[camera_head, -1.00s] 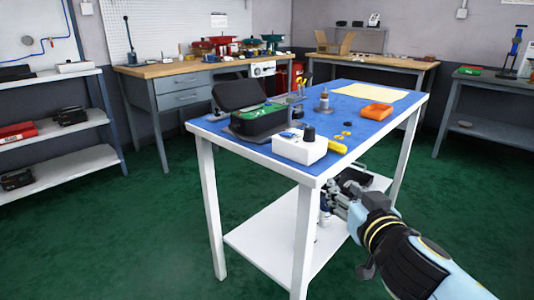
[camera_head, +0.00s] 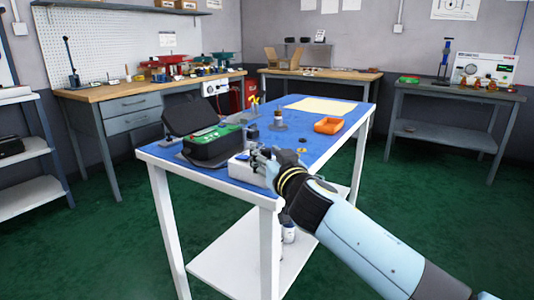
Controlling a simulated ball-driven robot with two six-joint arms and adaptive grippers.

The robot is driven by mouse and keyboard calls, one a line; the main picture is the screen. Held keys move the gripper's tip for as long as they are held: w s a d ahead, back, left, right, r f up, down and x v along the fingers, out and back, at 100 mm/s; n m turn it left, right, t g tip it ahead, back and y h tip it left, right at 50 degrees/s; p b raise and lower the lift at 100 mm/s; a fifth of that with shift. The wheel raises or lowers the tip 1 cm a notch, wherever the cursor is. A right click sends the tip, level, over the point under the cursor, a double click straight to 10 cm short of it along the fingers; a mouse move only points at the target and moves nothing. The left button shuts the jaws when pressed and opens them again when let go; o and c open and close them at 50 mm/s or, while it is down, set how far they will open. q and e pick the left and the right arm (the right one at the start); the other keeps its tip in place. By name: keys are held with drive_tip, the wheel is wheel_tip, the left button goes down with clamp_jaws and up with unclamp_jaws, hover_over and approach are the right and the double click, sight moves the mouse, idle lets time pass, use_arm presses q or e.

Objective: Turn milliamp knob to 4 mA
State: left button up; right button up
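A small white box (camera_head: 240,173) sits near the front edge of the blue-topped table. Its black knob, seen a second ago, is now hidden behind my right gripper (camera_head: 262,158). This gripper is over the right part of the box. Its fingers are small and overlap the box, so I cannot tell whether they are open or touch the knob. No dial reading can be made out. My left gripper is not in view.
A black device with an open lid and green board (camera_head: 213,143) stands left of the box. An orange tray (camera_head: 328,125), a small metal part (camera_head: 278,122) and a yellow sheet (camera_head: 320,105) lie further back on the blue table (camera_head: 300,144). Workbenches line the walls.

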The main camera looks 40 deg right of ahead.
drive_tip(key=shift+c, duration=0.4)
clamp_jaws()
